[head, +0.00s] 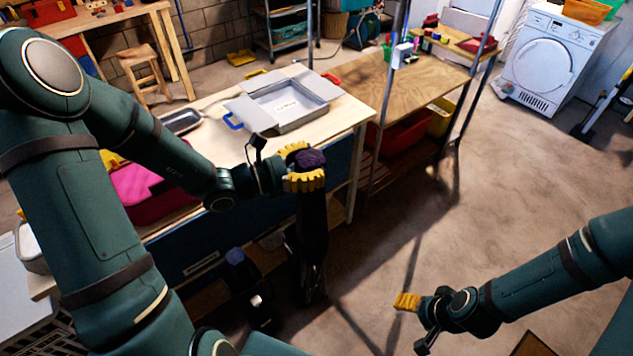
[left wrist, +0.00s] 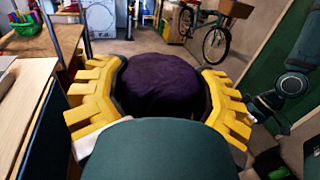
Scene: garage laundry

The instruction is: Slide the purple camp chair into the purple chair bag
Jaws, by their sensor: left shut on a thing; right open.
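My left gripper (head: 304,166) is shut on a long, dark bundle with a rounded purple top, which looks like the folded purple camp chair (head: 313,225). The bundle hangs roughly upright beside the front of the workbench. In the left wrist view its purple top (left wrist: 160,84) sits between the yellow fingers. Its lower end is in shadow, so I cannot tell whether it touches anything. A dark upright item with a blue-purple top (head: 236,257) stands to its left; I cannot tell whether this is the chair bag. My right gripper (head: 416,322) is open and empty over the floor at lower right.
The workbench (head: 340,112) bears an open grey box (head: 288,106), a dark tray (head: 182,121) and a pink item (head: 145,190). A metal-framed table (head: 425,80) stands behind it. A white washer (head: 545,62) is at the back right. The floor on the right is largely clear.

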